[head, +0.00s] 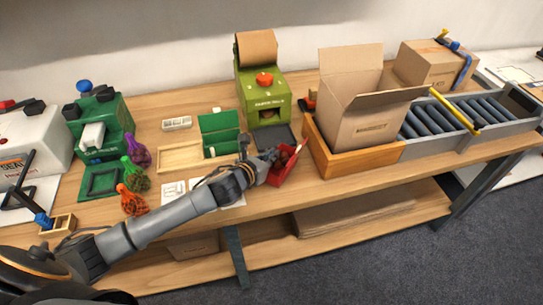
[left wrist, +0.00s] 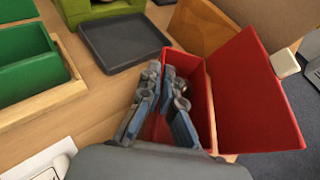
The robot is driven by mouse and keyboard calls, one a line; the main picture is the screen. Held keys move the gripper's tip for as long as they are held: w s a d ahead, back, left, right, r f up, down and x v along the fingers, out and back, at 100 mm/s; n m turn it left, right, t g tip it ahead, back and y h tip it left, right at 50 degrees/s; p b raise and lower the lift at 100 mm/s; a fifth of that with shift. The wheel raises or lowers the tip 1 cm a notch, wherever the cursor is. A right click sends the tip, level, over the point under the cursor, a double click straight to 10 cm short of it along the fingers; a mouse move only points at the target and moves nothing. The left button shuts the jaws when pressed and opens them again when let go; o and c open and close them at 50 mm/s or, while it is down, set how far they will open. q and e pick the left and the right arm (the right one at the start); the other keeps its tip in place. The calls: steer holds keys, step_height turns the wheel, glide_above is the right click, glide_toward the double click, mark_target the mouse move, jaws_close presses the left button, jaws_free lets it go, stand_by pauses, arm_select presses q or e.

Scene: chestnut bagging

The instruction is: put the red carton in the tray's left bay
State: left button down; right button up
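The red carton (head: 284,168) is near the table's front edge, left of the orange-brown wooden box. In the left wrist view the carton (left wrist: 250,100) has its lid open to the right. My left gripper (head: 272,156) is at the carton's left side. In the left wrist view its fingers (left wrist: 160,72) are close together with the carton's left wall between them. I cannot tell whether the carton touches the table. The light wooden tray (head: 164,171) lies to the left. Its left bay looks empty; an open green carton (head: 219,124) stands in its right part. My right gripper is not seen.
A dark square plate (left wrist: 125,42) lies between tray and carton, before the green dispenser (head: 262,92). The wooden box (head: 352,164) with a cardboard box (head: 368,120) blocks the right. Several net bags (head: 135,176) and white cards (head: 174,190) lie left.

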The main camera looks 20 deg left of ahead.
arm_select(q)
steer(key=shift+f, duration=0.25)
steer(key=shift+f, duration=0.15)
steer(key=c, duration=1.5)
jaws_free()
